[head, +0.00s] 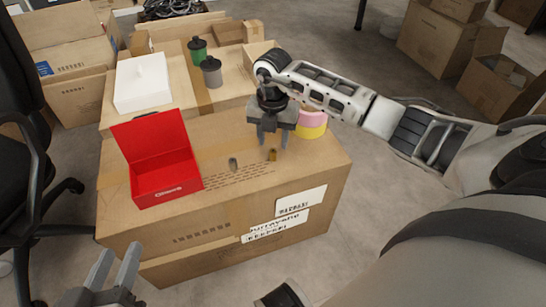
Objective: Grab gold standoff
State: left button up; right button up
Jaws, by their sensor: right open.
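The gold standoff (272,155) is a small brassy upright piece on top of the large carton. My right gripper (272,141) is open just above and behind it, pointing down, with its fingertips close to the standoff. I cannot tell whether they touch it. A small grey piece (233,163) stands to the left of the standoff on the same carton. My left gripper (117,268) is low at the front left, in front of the carton, with its two fingers apart and nothing between them.
An open red box (167,190) sits on the left of the large carton (190,240). A pink and yellow round container (312,123) stands right of my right gripper. A white box (142,83) and green and grey canisters (197,50) are behind. A black chair is at left.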

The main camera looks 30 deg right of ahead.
aim_at(273, 152)
notch_tip(273, 152, down, 5)
jog(key=shift+s+a+f+b, duration=0.1)
jog(key=shift+a+b, duration=0.05)
jog(key=shift+b, duration=1.1)
grip_shut()
pick_arm(q)
jog(key=shift+w+d+r+n+t+h, duration=0.15)
jog(key=shift+d+r+n+t+h, duration=0.25)
jog(key=shift+r+n+h, duration=0.15)
jog(key=shift+f, duration=0.1)
